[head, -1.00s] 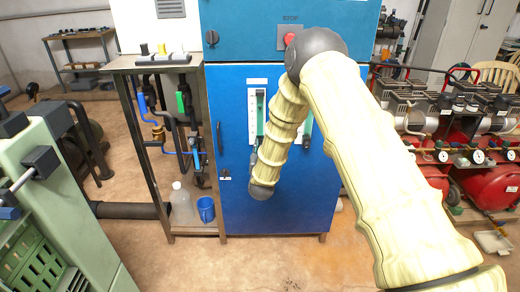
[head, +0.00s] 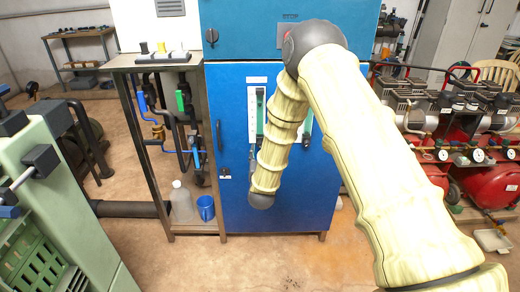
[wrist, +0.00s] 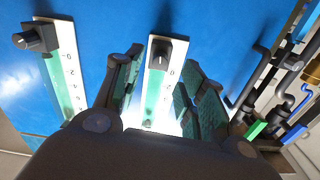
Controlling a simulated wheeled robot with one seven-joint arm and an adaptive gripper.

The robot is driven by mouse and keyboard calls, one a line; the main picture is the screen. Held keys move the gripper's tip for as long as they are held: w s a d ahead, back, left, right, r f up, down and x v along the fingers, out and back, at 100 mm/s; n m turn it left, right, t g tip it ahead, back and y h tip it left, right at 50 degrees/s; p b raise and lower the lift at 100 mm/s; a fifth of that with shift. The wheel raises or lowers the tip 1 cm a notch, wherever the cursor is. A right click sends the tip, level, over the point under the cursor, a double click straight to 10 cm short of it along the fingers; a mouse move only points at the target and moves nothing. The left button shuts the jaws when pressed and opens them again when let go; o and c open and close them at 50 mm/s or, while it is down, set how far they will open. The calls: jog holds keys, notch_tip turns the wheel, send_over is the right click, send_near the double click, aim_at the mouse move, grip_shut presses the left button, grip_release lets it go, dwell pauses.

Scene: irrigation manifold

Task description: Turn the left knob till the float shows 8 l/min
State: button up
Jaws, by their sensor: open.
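Two flow meters are mounted on the blue cabinet front: the left meter (head: 257,105) and the right meter (head: 307,124). The wrist view is turned over, so the left meter (wrist: 155,85) is in its middle and the right meter (wrist: 62,60) is at its left. The left meter's dark knob (wrist: 159,53) sits at the 0 end of its scale. The right meter's knob (wrist: 38,39) is apart from my fingers. My gripper (wrist: 160,78) is open, with its fingers either side of the left meter. Contact with the knob cannot be told. I cannot make out the float; glare covers the lower scale.
A metal stand (head: 140,64) with pipes, a plastic bottle (head: 181,203) and a blue cup (head: 206,208) is left of the cabinet (head: 232,190). Red compressors (head: 490,182) stand at right and a green machine (head: 60,190) at left. The floor before the cabinet is clear.

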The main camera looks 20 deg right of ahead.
jog(key=v, duration=0.7)
jog(key=shift+s, duration=0.2)
jog(key=s+a+f+n+g+y+p, duration=0.1)
jog(key=s+f+n+g+y+p, duration=0.3)
jog(key=s+f+g, duration=1.05)
jog(key=s+f+g+p, duration=0.1)
jog(key=s+f+p, duration=0.1)
jog(key=s, duration=1.6)
jog(key=s+f+g+y+p, duration=0.1)
jog(key=s+f, duration=0.4)
jog(key=s, duration=1.3)
jog(key=shift+s+g+p, duration=0.2)
jog(key=shift+g+p, duration=0.25)
jog(key=shift+p, duration=0.05)
jog(key=shift+r, duration=0.1)
